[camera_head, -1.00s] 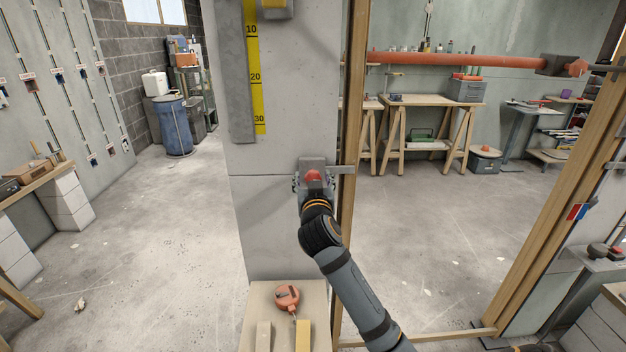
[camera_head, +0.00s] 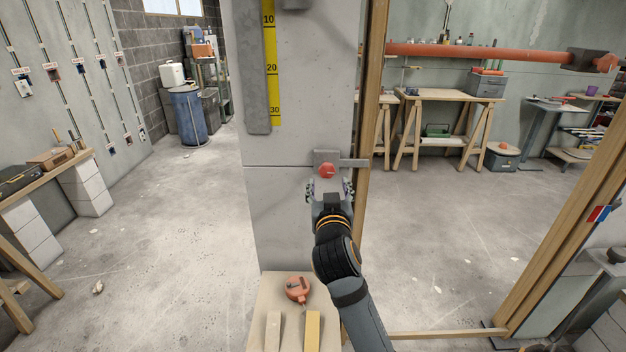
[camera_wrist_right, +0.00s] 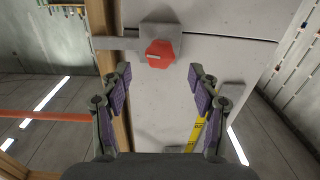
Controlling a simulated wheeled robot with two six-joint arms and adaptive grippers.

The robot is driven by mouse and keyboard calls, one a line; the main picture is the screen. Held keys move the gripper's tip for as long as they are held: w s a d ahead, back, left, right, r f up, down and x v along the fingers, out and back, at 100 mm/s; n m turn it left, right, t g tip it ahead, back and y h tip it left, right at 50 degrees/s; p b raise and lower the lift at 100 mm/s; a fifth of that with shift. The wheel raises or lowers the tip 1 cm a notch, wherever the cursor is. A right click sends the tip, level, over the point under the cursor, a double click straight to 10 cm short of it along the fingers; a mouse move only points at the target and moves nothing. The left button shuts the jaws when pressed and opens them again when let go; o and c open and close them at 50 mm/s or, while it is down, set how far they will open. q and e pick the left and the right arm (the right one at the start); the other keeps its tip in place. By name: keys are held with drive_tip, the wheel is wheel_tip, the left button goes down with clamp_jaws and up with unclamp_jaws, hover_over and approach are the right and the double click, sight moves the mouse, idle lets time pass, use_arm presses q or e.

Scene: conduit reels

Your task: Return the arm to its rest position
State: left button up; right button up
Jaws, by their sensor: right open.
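My right gripper (camera_head: 330,190) is open and empty in front of the concrete pillar. It sits just below a red knob (camera_head: 326,170) on a grey plate (camera_head: 327,158) fixed to the pillar. In the right wrist view the open fingers (camera_wrist_right: 158,95) stand wide apart with nothing between them, and the red knob (camera_wrist_right: 160,54) lies beyond them, apart from both. My right arm reaches up from the bottom of the head view. My left gripper is in neither view.
The pillar (camera_head: 300,220) carries a yellow scale (camera_head: 272,75). A small stand (camera_head: 262,300) below holds an orange reel (camera_head: 298,288) and two blocks, close to my right arm. A wooden post (camera_head: 371,100) rises right of the pillar. Open floor (camera_head: 430,250) lies to the right.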

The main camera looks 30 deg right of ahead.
drive_tip(key=s+a+f+n+g+y, duration=0.2)
drive_tip(key=s+a+f+g+y, duration=0.3)
drive_tip(key=f, duration=0.7)
drive_tip(key=s+f+n+g+y, duration=0.1)
drive_tip(key=s+f+n+g, duration=0.15)
drive_tip(key=s+f, duration=0.7)
drive_tip(key=s+a+f+n+g+y, duration=0.2)
drive_tip(key=s+a+f+g, duration=0.2)
drive_tip(key=s+f, duration=0.4)
wheel_tip(320, 180, down, 19)
drive_tip(key=d+g+p, duration=0.2)
drive_tip(key=p, duration=0.4)
drive_tip(key=s+f+p, duration=0.2)
drive_tip(key=s+f, duration=0.5)
drive_tip(key=s, duration=0.3)
drive_tip(key=s+d+f+p, duration=0.1)
drive_tip(key=s+f+p, duration=0.2)
drive_tip(key=s+f, duration=0.4)
drive_tip(key=s+g, duration=0.1)
drive_tip(key=s, duration=0.2)
drive_tip(key=shift+s+d, duration=0.3)
drive_tip(key=shift+s, duration=0.05)
